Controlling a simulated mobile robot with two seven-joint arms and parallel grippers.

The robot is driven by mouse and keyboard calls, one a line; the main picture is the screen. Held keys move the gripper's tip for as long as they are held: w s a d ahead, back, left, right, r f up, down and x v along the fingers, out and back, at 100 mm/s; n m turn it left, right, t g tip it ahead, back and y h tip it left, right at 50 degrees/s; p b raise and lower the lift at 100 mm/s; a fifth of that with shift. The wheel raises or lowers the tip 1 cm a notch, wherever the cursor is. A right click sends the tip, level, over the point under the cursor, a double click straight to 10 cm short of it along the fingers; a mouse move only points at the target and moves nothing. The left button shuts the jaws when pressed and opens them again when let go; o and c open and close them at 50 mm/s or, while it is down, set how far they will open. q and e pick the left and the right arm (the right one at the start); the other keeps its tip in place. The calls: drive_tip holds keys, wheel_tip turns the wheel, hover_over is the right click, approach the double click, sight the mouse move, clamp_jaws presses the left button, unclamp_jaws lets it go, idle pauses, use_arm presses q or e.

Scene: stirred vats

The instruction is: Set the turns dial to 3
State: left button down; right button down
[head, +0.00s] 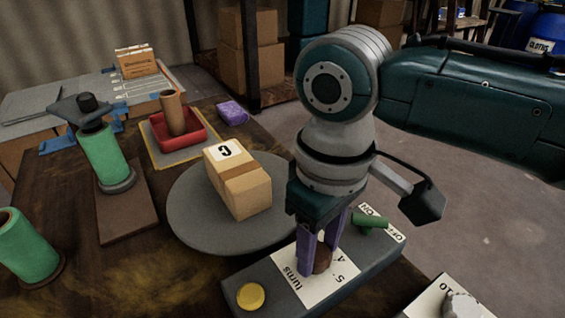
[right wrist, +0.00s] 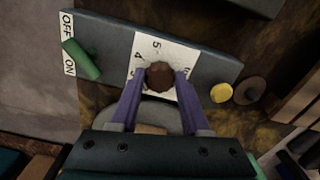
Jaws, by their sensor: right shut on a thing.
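The turns dial is a brown round knob (head: 323,262) on a white label marked "turns" (head: 290,278), on top of a grey control box (head: 262,277). My right gripper (head: 322,250) comes down from above with its purple fingers shut on the knob. In the right wrist view, the knob (right wrist: 160,76) sits between the two fingertips (right wrist: 159,84). The label there (right wrist: 165,46) shows a 5 and a 4; other marks are partly covered by the fingers. I cannot make out which number the dial points to. My left gripper is not in view.
The box also has a green ON/OFF lever (head: 370,221) and a yellow button (head: 251,296). Behind it is a grey turntable (head: 190,215) bearing a cardboard box (head: 240,182). Green cylinders (head: 103,155), a red tray (head: 200,135) and a purple block (head: 232,112) stand farther off.

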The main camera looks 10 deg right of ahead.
use_arm(q)
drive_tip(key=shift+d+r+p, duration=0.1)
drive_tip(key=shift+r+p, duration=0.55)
drive_tip(key=shift+p, duration=0.05)
use_arm(e)
drive_tip(key=shift+r+m, duration=0.2)
drive_tip(key=shift+m, duration=0.2)
drive_tip(key=m+p, duration=0.2)
drive_tip(key=p, duration=0.1)
drive_tip(key=shift+s+a+m, duration=0.1)
drive_tip(key=shift+m, duration=0.3)
drive_tip(key=shift+m+p, duration=1.15)
drive_tip(key=shift+m, duration=0.05)
use_arm(q)
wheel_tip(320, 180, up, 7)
drive_tip(key=p, duration=0.1)
use_arm(e)
drive_tip(key=shift+f+m, duration=0.15)
drive_tip(key=shift+m, duration=1.25)
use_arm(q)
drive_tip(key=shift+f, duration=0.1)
